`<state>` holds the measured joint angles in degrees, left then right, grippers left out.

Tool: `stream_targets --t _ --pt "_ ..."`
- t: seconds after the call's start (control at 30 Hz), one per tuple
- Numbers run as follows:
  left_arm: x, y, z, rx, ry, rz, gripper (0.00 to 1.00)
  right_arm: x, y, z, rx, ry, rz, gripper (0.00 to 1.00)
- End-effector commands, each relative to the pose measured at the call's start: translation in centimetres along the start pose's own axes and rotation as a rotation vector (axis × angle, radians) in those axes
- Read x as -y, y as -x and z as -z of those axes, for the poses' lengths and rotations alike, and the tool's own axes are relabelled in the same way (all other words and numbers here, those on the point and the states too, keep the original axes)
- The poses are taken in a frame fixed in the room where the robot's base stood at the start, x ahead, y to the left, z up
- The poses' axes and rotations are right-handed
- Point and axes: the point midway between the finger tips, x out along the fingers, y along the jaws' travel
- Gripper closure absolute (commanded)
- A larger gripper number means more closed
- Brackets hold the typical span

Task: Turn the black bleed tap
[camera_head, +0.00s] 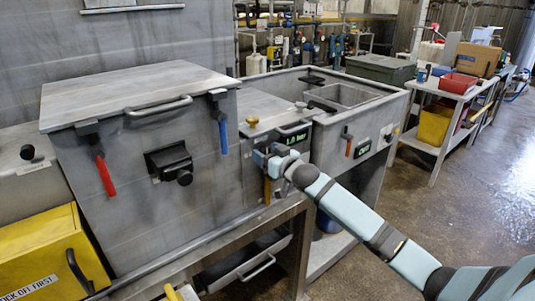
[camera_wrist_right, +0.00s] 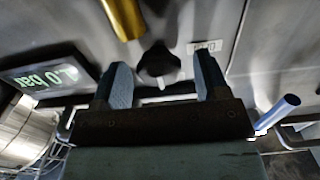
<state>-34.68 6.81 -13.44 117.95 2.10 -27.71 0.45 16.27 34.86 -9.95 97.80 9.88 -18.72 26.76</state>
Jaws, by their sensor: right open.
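The black bleed tap (camera_wrist_right: 158,64) is a small dark knob on the grey front panel, seen in the right wrist view. It lies between and just beyond the fingertips of my right gripper (camera_wrist_right: 164,76). The two fingers are apart, one to each side of the tap, with no clear contact visible. In the head view my right gripper (camera_head: 266,156) is at the panel of the middle unit, left of the pressure display (camera_head: 293,139), and hides the tap. My left gripper is not in view.
A brass-coloured handle (camera_wrist_right: 123,16) hangs close to the tap. A blue lever (camera_head: 222,132) and a red lever (camera_head: 106,175) hang on the large grey box (camera_head: 130,210) to the left. An orange-handled lever (camera_head: 348,145) is on the right unit. Floor at right is clear.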

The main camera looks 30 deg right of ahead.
Motion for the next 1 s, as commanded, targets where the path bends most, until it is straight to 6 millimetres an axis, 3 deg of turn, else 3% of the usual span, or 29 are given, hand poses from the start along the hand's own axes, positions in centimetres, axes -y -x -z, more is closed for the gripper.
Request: stream_targets --t 0.23,0.43,0.77,1.0 --pt "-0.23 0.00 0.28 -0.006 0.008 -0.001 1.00 0.00 -0.05 -0.02 0.000 0.000 0.000 0.32" --pt "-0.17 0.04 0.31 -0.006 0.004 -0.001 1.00 0.00 -0.03 -0.01 0.000 0.000 0.000 0.78" --pt "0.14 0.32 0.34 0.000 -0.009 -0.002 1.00 0.01 -0.03 0.08 0.001 0.033 0.000 0.79" --pt "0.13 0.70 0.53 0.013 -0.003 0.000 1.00 0.06 -0.02 0.28 0.001 0.161 0.000 0.79"
